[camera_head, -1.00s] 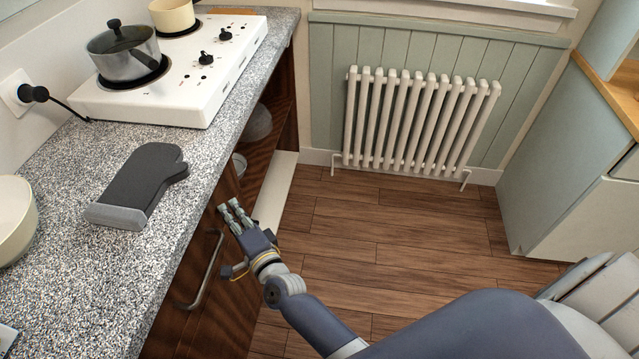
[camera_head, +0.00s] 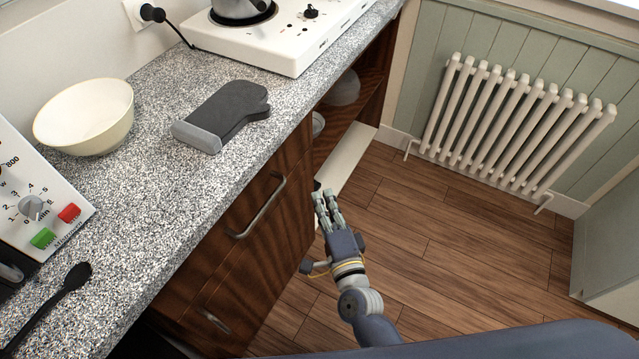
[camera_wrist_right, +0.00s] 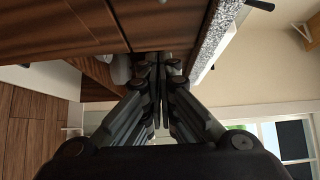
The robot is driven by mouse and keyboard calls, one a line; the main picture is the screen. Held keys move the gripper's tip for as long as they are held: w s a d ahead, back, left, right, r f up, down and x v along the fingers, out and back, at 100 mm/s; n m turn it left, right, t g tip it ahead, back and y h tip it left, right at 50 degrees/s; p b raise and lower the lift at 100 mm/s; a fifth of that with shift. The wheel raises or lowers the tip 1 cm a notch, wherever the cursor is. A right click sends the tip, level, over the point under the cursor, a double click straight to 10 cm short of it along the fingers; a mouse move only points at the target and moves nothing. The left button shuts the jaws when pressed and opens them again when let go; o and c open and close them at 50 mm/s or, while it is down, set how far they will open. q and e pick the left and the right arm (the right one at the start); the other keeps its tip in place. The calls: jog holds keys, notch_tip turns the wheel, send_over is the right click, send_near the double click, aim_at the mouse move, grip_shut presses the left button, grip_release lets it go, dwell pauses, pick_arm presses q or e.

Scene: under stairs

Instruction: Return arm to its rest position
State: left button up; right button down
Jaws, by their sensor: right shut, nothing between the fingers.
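My right gripper (camera_head: 328,208) is in the head view, right of the wooden cabinet front and over the floor. Its fingers are together and hold nothing. In the right wrist view the closed fingers (camera_wrist_right: 158,85) point toward the cabinet. My right arm comes in from the bottom right of the head view. My left gripper is not in view.
The speckled counter (camera_head: 150,205) bears a bowl (camera_head: 85,117), an oven mitt (camera_head: 222,115), a hob (camera_head: 290,45) and a black spoon (camera_head: 62,292). Drawer handles (camera_head: 258,207) stick out near my right gripper. The wooden floor (camera_head: 450,240) is free up to the radiator (camera_head: 515,125).

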jog(key=shift+s, duration=0.15)
jog(key=s+d+f+n+g, duration=0.25)
jog(key=s+f+n, duration=0.2)
jog(key=f, duration=0.55)
jog(key=s+d+f+n+g, duration=0.1)
jog(key=s+f+n+g, duration=0.3)
jog(key=f, duration=0.7)
jog(key=s+d+f+n+g, duration=0.25)
jog(key=s+f, duration=0.35)
jog(key=f, duration=0.4)
jog(key=s+d+f+n+g+h, duration=0.1)
jog(key=s+d+f, duration=0.3)
jog(key=s, duration=0.4)
jog(key=s+d+f+n+g+h+p, duration=0.1)
jog(key=s+d+f+n+g, duration=0.3)
jog(key=s, duration=0.5)
jog(key=s+d+f+n+g+h, duration=0.1)
jog(key=s+d+f+n+g, duration=0.1)
jog(key=s+d+f, duration=0.2)
jog(key=s+f, duration=0.2)
jog(key=s, duration=0.2)
jog(key=shift+s+d+f+g, duration=0.3)
jog(key=shift+s+d, duration=0.05)
jog(key=shift+s, duration=0.05)
